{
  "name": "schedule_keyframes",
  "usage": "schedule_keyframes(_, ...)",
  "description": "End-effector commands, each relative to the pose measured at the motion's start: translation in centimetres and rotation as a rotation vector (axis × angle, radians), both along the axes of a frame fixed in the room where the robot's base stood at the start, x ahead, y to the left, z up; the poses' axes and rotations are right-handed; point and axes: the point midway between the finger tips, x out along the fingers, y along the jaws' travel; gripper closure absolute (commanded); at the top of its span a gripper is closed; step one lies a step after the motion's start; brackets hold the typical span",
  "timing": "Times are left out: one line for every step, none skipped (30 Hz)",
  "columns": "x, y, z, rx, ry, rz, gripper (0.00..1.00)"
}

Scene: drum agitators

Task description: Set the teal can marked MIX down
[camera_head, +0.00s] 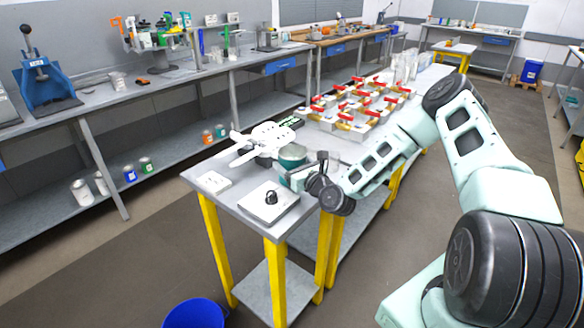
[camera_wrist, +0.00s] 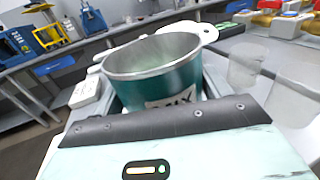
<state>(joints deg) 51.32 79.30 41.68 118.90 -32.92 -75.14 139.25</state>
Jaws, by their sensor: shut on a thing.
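The teal can marked MIX (camera_head: 292,154) is at the near end of the long workbench, between my gripper and a white device. In the wrist view the can (camera_wrist: 160,76) stands open-topped and roughly upright, with a metal rim and its MIX lettering facing my gripper, partly cut off. My gripper (camera_head: 300,174) is shut on the can. The fingertips are mostly hidden by the can and the gripper body. I cannot tell whether the can's bottom touches the bench (camera_head: 232,199).
A white device with paddle-like arms (camera_head: 262,140) is close behind the can. A scale-like plate with a black knob (camera_head: 270,202) and a small white box (camera_head: 213,182) lie nearer the bench edge. Several red-handled valves (camera_head: 355,105) fill the bench farther back. Clear cups (camera_wrist: 245,65) stand at right.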

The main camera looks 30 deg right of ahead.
Motion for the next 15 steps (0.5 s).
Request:
schedule_keyframes(0.0,0.0,-0.6,0.001,0.000,-0.001,0.63)
schedule_keyframes(0.0,0.0,-1.0,0.000,0.000,-0.002,0.63)
schedule_keyframes(0.0,0.0,-1.4,-0.001,-0.001,-0.001,0.63)
schedule_keyframes(0.0,0.0,-1.6,-0.001,-0.002,-0.001,0.63)
schedule_keyframes(0.0,0.0,-1.7,0.000,-0.002,0.000,0.63)
schedule_keyframes(0.0,0.0,-1.8,0.000,-0.003,0.000,0.63)
schedule_keyframes(0.0,0.0,-1.8,0.000,-0.003,0.000,0.63)
schedule_keyframes(0.0,0.0,-1.8,0.000,-0.003,0.000,0.63)
schedule_keyframes(0.0,0.0,-1.8,0.000,-0.003,0.000,0.63)
schedule_keyframes(0.0,0.0,-1.8,0.000,-0.003,-0.001,0.63)
schedule_keyframes(0.0,0.0,-1.8,0.000,-0.003,-0.001,0.63)
schedule_keyframes(0.0,0.0,-1.9,0.000,-0.003,-0.001,0.63)
schedule_keyframes(0.0,0.0,-2.0,0.000,-0.002,-0.001,0.63)
schedule_keyframes(0.0,0.0,-2.1,0.000,-0.002,-0.001,0.63)
schedule_keyframes(0.0,0.0,-2.2,0.000,-0.002,-0.001,0.63)
